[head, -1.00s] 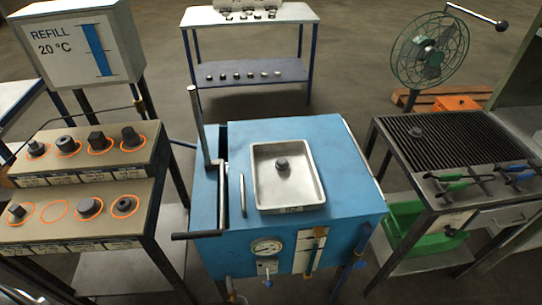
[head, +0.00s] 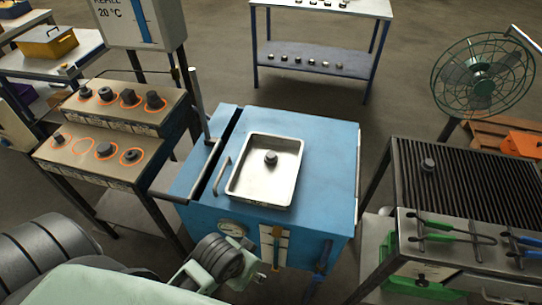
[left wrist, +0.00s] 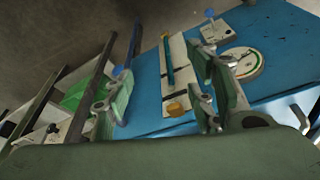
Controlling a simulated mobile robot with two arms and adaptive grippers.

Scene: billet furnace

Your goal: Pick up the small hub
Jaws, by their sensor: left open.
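Several dark metal parts stand in orange rings on the two-step rack (head: 118,122) at the left of the head view. One ring (head: 82,147) on the lower step is empty. A small dark stepped part (head: 270,158) sits upright in the steel tray (head: 250,190) on the blue box, and a similar one (head: 428,165) is on the grille. I cannot tell for sure which is the small hub. My left gripper (left wrist: 165,88) is open and empty in the left wrist view, in front of the blue box's gauge panel. My right gripper is not in view.
The blue box (head: 325,190) has a crank lever (head: 205,165) at its left and a gauge (head: 232,228) in front. The ribbed grille (head: 465,190), with green- and blue-handled tools, stands right. A fan (head: 482,75) and a shelf table (head: 315,60) are behind.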

